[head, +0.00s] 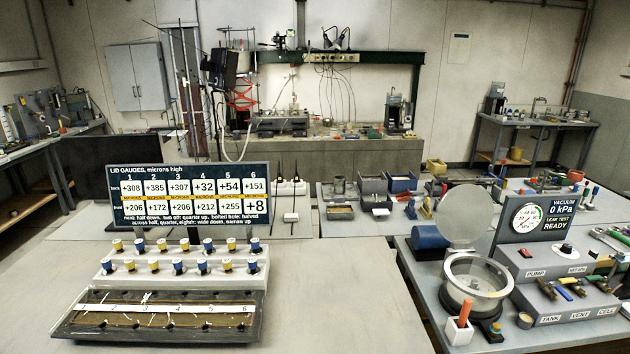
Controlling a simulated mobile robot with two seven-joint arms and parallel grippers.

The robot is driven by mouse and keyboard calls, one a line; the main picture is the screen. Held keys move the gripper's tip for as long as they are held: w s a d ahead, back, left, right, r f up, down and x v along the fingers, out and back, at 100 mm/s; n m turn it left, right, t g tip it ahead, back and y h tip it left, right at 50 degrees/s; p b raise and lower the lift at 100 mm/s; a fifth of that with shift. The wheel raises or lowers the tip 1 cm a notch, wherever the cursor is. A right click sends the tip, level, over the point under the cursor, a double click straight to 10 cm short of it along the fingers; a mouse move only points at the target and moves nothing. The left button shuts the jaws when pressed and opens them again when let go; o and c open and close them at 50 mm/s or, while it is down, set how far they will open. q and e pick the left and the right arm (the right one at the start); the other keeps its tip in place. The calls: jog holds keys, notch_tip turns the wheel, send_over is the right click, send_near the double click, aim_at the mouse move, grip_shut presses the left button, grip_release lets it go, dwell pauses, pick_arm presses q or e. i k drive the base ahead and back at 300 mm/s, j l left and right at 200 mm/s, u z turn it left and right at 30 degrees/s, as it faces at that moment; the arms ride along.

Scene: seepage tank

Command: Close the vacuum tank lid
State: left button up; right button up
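The vacuum tank (452,274) is a round pot with a metal rim on the right-hand bench, its inside visible from above. Its lid (464,208) is a round, pale, see-through disc standing raised behind the tank, tilted up and clear of most of the rim. Whether it is hinged there I cannot tell. Neither of my grippers is in view.
A vacuum panel (543,214) reads 0 kPa and READY, behind a valve box (565,298). A blue cylinder (430,238) lies left of the lid. A white block with an orange handle (459,328) stands before the tank. The left bench holds a gauge board (188,194) and knob rows.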

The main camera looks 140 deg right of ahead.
aim_at(466, 211)
jog(key=u, duration=3.55)
